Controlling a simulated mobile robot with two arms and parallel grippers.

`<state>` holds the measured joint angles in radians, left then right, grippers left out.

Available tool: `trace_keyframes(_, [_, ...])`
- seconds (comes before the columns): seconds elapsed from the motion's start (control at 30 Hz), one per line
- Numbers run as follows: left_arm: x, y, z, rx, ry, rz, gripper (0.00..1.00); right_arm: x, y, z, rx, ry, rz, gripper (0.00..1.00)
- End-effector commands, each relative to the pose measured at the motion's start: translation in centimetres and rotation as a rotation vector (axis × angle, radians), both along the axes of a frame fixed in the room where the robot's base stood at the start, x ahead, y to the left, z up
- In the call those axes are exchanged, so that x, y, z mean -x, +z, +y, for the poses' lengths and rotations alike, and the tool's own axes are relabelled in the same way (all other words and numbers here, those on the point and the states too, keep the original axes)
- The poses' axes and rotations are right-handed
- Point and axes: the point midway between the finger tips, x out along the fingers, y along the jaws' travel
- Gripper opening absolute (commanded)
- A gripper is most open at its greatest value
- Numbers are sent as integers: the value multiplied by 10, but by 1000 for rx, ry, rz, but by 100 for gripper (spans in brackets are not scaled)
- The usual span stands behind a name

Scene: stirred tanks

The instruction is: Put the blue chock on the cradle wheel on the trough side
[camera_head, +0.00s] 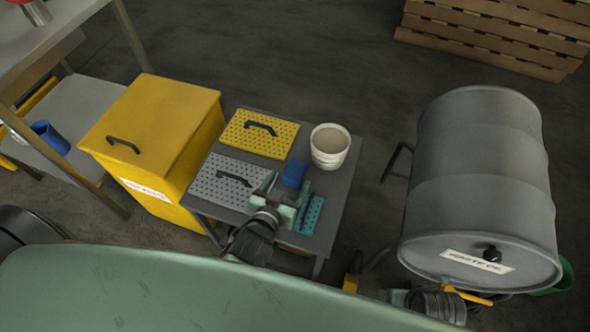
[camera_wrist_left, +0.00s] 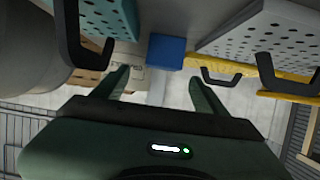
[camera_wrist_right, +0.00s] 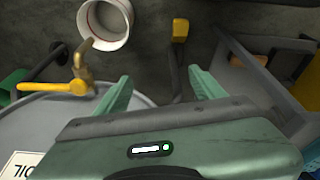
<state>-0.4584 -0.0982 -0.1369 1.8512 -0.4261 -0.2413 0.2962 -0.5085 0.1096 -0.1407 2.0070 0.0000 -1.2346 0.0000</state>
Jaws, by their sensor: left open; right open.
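The blue chock (camera_head: 294,173) is a small block on the grey side table (camera_head: 338,188). My left gripper (camera_head: 286,190) is open just in front of it, over the table. In the left wrist view the chock (camera_wrist_left: 166,52) lies ahead, beyond and between the open fingertips (camera_wrist_left: 160,78), apart from them. My right gripper is low by the drum's near end, partly hidden in the head view. In the right wrist view its fingers (camera_wrist_right: 160,78) are open and empty. The grey drum (camera_head: 480,180) lies on its side; dark cradle bars (camera_head: 396,160) show beside it. I cannot make out a cradle wheel clearly.
The table also holds a yellow perforated plate (camera_head: 258,134), a grey one (camera_head: 228,182), a teal one (camera_head: 311,215) and a white bucket (camera_head: 330,147). A yellow bin (camera_head: 155,135) stands left. The drum's tap (camera_wrist_right: 83,60) is near my right gripper. A pallet (camera_head: 500,35) lies behind.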

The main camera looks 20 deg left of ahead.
Motion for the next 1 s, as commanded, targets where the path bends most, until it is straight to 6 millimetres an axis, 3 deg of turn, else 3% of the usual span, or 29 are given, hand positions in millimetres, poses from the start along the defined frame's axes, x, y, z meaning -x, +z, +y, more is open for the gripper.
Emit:
trace_keyframes(0.27, [-26, -14, 0, -1, -2, -4, 73, -2, 24, -1, 0, -2, -16, 69])
trace_keyframes(0.6, [-61, -35, 1, 0, -1, -5, 73, 5, 75, -2, -2, -6, -42, 69])
trace_keyframes(0.93, [-67, -36, 1, 0, -1, -2, 73, 7, 84, -3, -2, -7, -45, 69])
trace_keyframes(1.0, [-67, -36, 1, 0, -1, -2, 56, 7, 84, -3, -2, -7, -45, 69])
